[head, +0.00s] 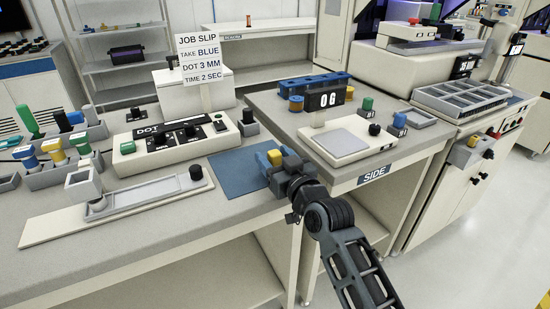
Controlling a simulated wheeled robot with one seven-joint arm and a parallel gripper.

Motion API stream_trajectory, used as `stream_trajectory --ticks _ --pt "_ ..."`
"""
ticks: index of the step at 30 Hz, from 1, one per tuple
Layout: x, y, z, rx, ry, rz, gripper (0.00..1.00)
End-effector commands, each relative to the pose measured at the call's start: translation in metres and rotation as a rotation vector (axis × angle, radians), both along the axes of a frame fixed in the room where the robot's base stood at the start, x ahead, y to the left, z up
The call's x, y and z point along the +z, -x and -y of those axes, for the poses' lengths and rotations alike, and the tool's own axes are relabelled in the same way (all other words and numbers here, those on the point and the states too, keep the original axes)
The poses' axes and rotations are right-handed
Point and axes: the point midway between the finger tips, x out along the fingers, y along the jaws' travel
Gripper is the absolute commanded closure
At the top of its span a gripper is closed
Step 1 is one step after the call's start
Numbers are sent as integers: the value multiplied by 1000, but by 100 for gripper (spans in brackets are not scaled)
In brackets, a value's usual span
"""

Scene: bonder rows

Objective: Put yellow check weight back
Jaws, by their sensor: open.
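A yellow piece (274,157), probably the yellow check weight, shows at the tip of my gripper (279,160), above the right edge of a blue mat. My gripper is open, with its fingers close around or beside this piece; I cannot tell whether they touch it. A second small yellow piece (296,103) stands by the front of a blue rack with holes (312,82). The scale (348,142) has an empty grey pan, and its display (328,99) reads 0 G. A green-topped piece (366,104) and a blue-topped piece (399,120) stand right of the scale.
The blue mat (236,173) is mostly clear. Left of it are a control box (170,143), a long grey fixture (145,194) and holders with coloured syringes (54,151). A job slip (203,58) stands behind. A grey divided tray (472,102) is at right. A gap separates the benches.

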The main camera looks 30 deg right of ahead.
Motion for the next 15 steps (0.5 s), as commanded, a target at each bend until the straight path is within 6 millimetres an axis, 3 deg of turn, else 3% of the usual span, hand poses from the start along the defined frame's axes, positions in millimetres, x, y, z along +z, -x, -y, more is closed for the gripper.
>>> stream_trajectory --ticks 5,15 --pt "0 20 0 0 0 -2 40" --pt "-1 88 0 0 0 -2 40"
